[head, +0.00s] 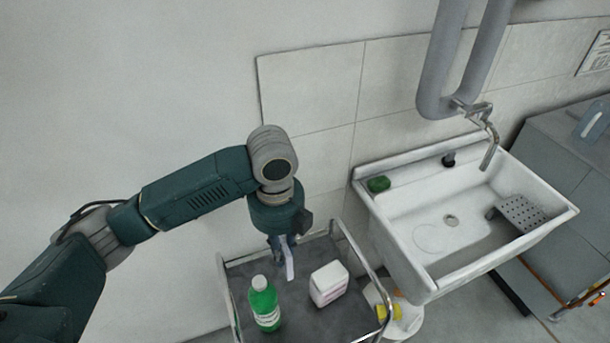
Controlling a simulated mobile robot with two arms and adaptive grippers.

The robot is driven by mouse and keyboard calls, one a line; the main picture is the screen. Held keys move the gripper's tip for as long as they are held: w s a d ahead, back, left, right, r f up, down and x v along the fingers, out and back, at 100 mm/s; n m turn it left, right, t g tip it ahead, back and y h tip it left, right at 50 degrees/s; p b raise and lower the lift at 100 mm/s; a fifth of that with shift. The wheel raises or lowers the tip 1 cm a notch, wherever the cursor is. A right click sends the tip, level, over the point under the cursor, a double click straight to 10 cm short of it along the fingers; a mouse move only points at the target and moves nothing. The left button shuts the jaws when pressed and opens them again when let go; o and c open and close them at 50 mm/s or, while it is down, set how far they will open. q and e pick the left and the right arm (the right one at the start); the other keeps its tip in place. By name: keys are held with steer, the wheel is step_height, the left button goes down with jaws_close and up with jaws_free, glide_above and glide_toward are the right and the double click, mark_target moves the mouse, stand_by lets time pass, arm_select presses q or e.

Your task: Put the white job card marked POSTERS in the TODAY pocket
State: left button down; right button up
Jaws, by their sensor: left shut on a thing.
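My left gripper (281,255) points down above the metal cart, behind a green bottle. It is shut on a thin pale card (290,265), seen nearly edge-on. I cannot read any marking on it, so I cannot tell whether it says POSTERS. The fingers hide part of it. No TODAY pocket shows in the head view. My right gripper is not in view.
The cart (240,270) has a metal rail and carries a green bottle (265,303) and a white package (328,283). A white sink (400,235) with a green sponge (379,184) is at right.

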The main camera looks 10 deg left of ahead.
arm_select(q)
step_height(320, 180, up, 7)
steer(key=p, duration=0.5)
steer(key=shift+r+p, duration=0.15)
steer(key=shift+p, duration=0.2)
steer(key=shift+r, duration=0.2)
steer(key=s+a+r+n+b, duration=0.1)
steer(key=s+n, duration=0.3)
steer(key=n, duration=1)
steer(key=s+a+r+n+b, duration=0.1)
steer(key=s+a+n+b, duration=0.3)
steer(key=n, duration=1.1)
steer(key=shift+a+b, duration=0.2)
steer(key=shift+b, duration=0.15)
steer(key=shift+s+d+f, duration=0.1)
